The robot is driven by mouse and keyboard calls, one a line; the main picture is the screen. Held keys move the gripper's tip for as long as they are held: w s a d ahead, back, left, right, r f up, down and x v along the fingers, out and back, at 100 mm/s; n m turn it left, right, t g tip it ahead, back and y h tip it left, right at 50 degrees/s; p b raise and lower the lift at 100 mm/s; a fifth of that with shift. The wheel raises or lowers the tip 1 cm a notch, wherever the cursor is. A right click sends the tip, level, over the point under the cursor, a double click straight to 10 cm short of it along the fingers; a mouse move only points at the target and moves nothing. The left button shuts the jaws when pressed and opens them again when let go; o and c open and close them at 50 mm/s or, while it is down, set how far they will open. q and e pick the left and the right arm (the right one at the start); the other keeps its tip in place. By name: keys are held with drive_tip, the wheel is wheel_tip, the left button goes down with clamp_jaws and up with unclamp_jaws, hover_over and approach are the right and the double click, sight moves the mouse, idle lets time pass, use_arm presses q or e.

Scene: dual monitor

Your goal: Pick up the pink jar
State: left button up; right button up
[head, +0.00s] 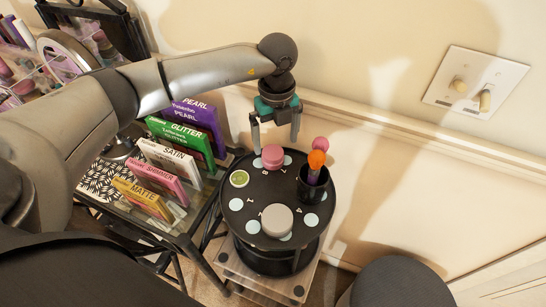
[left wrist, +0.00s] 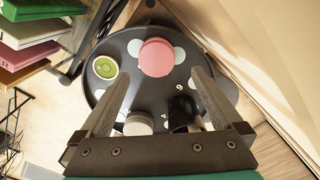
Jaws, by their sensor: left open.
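The pink jar (head: 272,157) is a small round jar standing on a round black tray (head: 238,208) in the head view. In the left wrist view the pink jar (left wrist: 157,57) sits beyond my fingertips, roughly in line with the gap between them. My left gripper (head: 276,145) is open and empty just above and behind the jar in the head view. It also shows in the left wrist view (left wrist: 160,78), with both fingers spread apart. I see no contact with the jar. My right gripper is not in view.
A black cup (head: 313,190) with an orange-tipped and a pink-tipped item stands right of the jar. A green-topped jar (head: 239,179) and a white jar (head: 277,220) share the tray. Labelled boxes (head: 180,150) stand left. A wall (head: 390,80) rises behind.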

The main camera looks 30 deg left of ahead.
sight(273, 153)
use_arm(q)
drive_tip(key=shift+f, duration=0.6)
drive_tip(key=f, duration=0.3)
drive_tip(key=a+f, duration=0.1)
drive_tip(key=f, duration=0.1)
drive_tip(key=shift+w+b, duration=0.1)
drive_tip(key=shift+b, duration=0.3)
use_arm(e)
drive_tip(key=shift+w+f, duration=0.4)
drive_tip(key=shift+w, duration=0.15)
use_arm(q)
drive_tip(key=shift+c, duration=0.2)
drive_tip(key=shift+r, duration=0.1)
drive_tip(key=c, duration=1.3)
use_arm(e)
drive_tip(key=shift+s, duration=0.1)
use_arm(q)
drive_tip(key=shift+r, duration=0.1)
